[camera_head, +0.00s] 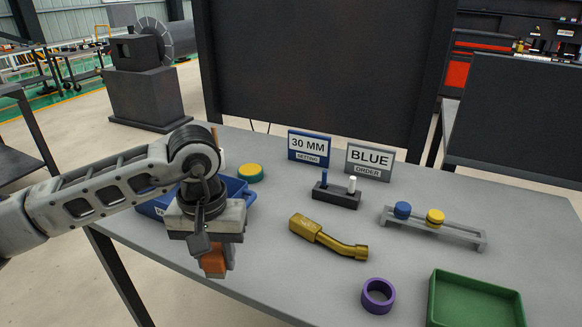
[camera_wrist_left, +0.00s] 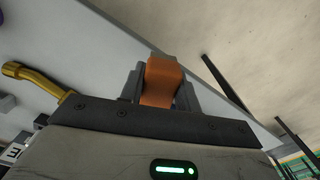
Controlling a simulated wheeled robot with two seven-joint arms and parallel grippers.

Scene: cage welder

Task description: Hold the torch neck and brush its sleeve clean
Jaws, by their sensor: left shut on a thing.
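The brass torch neck (camera_head: 340,244) lies on the grey table, a thick ribbed grip at its left end and a bent tube toward the right. It also shows at the left of the left wrist view (camera_wrist_left: 38,80). My left gripper (camera_head: 214,258) is to the left of it, pointing down near the table's front left edge. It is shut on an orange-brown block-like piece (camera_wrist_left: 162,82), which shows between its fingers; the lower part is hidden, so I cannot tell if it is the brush. My right gripper is not in view.
A blue tray (camera_head: 236,190) is partly behind my left arm, beside a green-yellow disc (camera_head: 250,172). A two-peg block (camera_head: 337,195), a rail with blue and yellow knobs (camera_head: 432,228), a purple ring (camera_head: 378,296) and a green tray (camera_head: 474,300) stand around. Signs read "30 MM" (camera_head: 309,147) and "BLUE" (camera_head: 370,161).

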